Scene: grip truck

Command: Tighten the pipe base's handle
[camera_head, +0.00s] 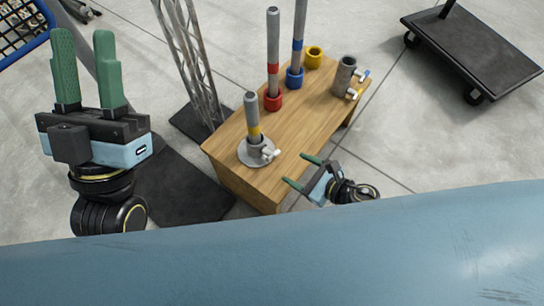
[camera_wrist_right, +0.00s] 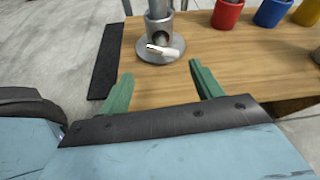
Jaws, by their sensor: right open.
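The pipe base (camera_head: 257,155) is a round grey metal flange near the front left of the wooden table, with a pipe (camera_head: 252,118) with a yellow band standing upright in it. Its white handle (camera_head: 269,154) sticks out to the right. In the right wrist view the base (camera_wrist_right: 160,50) stands ahead of the fingers, with its handle (camera_wrist_right: 162,51) facing me. My right gripper (camera_head: 300,171) is open and empty at the table's front right edge, apart from the handle. My left gripper (camera_head: 85,70) is open and empty, raised at the left, away from the table.
On the wooden table (camera_head: 225,150) stand a red cup (camera_head: 272,101) and a blue cup (camera_head: 294,78) with pipes, a yellow cup (camera_head: 314,56) and a grey fitting with handles (camera_head: 345,76). A lattice truss (camera_head: 190,60) stands left of the table. A black cart (camera_head: 480,45) is at the far right.

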